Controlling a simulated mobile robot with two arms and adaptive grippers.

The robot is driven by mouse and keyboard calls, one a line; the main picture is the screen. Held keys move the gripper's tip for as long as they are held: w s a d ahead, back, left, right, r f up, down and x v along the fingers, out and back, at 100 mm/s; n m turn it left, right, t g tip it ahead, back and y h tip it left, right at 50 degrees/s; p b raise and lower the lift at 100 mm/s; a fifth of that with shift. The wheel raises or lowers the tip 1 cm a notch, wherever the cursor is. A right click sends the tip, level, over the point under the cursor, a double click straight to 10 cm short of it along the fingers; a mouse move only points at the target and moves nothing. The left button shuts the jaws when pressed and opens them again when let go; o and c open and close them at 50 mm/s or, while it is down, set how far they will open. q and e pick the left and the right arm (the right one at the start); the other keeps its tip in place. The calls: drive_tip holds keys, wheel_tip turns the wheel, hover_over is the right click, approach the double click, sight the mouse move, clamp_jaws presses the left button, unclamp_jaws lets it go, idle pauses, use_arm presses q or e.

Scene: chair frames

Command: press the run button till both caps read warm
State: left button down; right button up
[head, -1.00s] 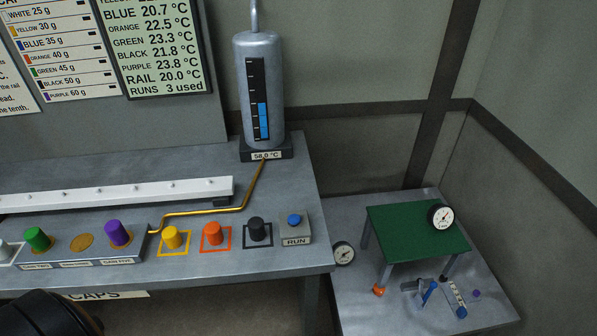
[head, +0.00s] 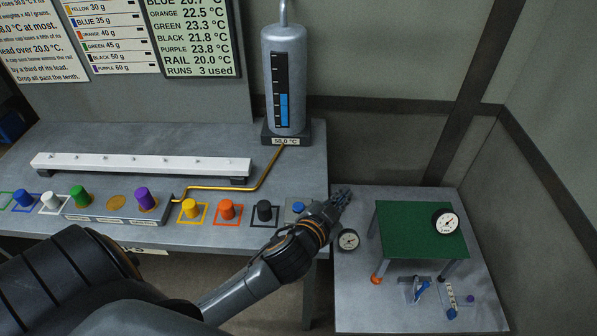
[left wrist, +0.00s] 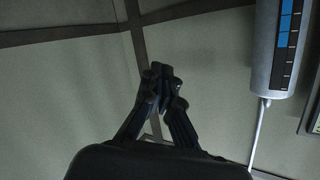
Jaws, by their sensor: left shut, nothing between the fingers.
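The blue run button (head: 298,207) is at the right end of the grey bench; my left gripper (head: 342,196) partly covers its box. The gripper is shut and empty, its fingertips past the button to the right, over the bench's right edge. In the left wrist view the fingers (left wrist: 160,85) are together against the wall. The green cap (head: 79,196) and purple cap (head: 145,198) stand in a grey holder (head: 110,218) with an empty round spot between. The readout (head: 192,38) shows green 23.3, purple 23.8, runs 3 used. My right gripper is not in view.
Yellow (head: 189,208), orange (head: 227,210) and black (head: 264,211) caps stand left of the button. A white rail (head: 140,165) lies behind. A tank (head: 285,75) reading 58.0 °C stands at the back. A lower table (head: 350,300) holds a green stand (head: 405,230) and gauges.

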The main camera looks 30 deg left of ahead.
use_arm(q)
drive_tip(key=w+d+r+m+t+h, duration=0.4)
drive_tip(key=d+r+m+h, duration=0.25)
drive_tip(key=r, duration=0.35)
drive_tip(key=s+d+r+m+g+h, duration=0.1)
drive_tip(key=s+d+m+g+h, duration=0.1)
drive_tip(key=d+m+g+h, duration=1)
drive_tip(key=m+g+y, duration=0.6)
drive_tip(key=g+y, duration=0.1)
drive_tip(key=y, duration=1.1)
approach(298, 205)
drive_tip(key=f+b, duration=0.4)
drive_tip(key=f, duration=0.1)
drive_tip(key=shift+w+d+f, duration=0.1)
drive_tip(key=shift+d+f, duration=0.15)
drive_tip(key=shift+f, duration=0.1)
drive_tip(key=shift+f+b, duration=0.3)
drive_tip(key=shift+b, duration=0.2)
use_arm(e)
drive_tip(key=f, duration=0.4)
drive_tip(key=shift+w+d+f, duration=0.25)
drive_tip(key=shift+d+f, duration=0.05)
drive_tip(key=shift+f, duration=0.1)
